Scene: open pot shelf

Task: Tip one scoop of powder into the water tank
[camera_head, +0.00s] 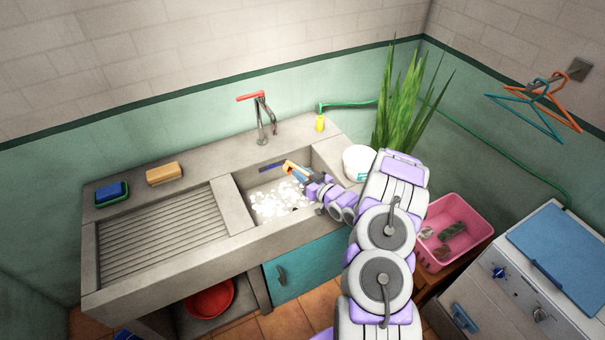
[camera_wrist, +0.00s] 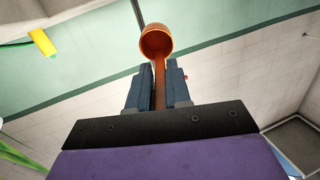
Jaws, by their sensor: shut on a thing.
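My gripper (camera_head: 308,174) is shut on the handle of an orange scoop (camera_head: 290,165) above the water tank (camera_head: 248,185). In the wrist view the jaws (camera_wrist: 158,88) clasp the scoop's handle and the round cup of the scoop (camera_wrist: 156,40) points away from them. The room appears upside down there, so the wrist is rolled over. I see no powder in the visible part of the cup. White clumps (camera_head: 278,200) lie spread in the tank; whether they are powder or foam I cannot tell. A white tub (camera_head: 358,162) stands on the tank's right ledge, partly behind my arm.
A tap (camera_head: 264,120) rises behind the tank, with a yellow item (camera_head: 320,123) to its right. A ribbed washboard (camera_head: 160,232), a tan block (camera_head: 163,173) and a blue sponge (camera_head: 111,192) are left. A plant (camera_head: 405,105) and pink basket (camera_head: 455,235) are right.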

